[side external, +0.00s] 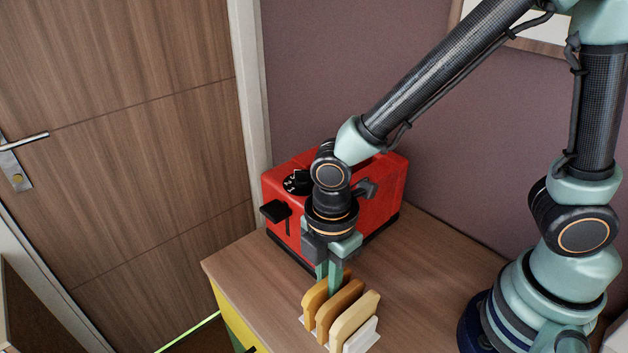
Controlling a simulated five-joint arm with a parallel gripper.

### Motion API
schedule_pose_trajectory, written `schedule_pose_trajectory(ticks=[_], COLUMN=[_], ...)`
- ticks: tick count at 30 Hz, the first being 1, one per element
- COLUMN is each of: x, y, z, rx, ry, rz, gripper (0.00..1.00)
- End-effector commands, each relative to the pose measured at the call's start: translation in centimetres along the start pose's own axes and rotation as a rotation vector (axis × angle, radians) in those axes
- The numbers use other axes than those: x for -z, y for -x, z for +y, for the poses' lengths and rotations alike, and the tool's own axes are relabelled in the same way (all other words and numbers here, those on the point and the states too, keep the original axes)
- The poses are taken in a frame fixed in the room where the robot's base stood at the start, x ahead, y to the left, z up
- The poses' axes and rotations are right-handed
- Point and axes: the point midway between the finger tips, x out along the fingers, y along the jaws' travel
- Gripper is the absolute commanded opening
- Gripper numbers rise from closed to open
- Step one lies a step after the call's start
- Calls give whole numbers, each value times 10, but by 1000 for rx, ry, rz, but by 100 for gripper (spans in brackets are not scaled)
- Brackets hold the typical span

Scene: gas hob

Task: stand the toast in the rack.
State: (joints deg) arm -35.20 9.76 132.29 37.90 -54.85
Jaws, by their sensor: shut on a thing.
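Three slices of toast stand on edge, side by side, in a white rack (361,338) near the front of the counter. The back slice (313,295) is light golden, the middle slice (345,303) is browner, and the front slice (354,318) is pale. My gripper (329,277) points down from above. Its fingers sit either side of the back slice's top edge and are shut on that slice. The near fingertip goes down between the back and middle slices. Most of the rack is hidden by the toast, so I cannot tell how deep the held slice sits.
A red toaster (382,202) with a black lever and dial stands close behind my gripper, against the wall. The wooden counter (425,280) is clear right of the rack. Its left edge is near the toaster, with a wooden door (130,130) beyond.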

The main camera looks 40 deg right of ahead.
Motion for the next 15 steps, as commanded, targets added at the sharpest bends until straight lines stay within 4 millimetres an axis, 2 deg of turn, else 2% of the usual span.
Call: schedule_pose_trajectory(ticks=[10,11,12,13,15], x=[0,0,0,0,0], y=[-4,-4,-4,-4,-4], z=[0,0,0,0,0], rx=[1,1,1,1,1], ry=[0,0,0,0,0], rz=[-1,-1,-1,-1,-1], gripper=[0,27,43,51,51])
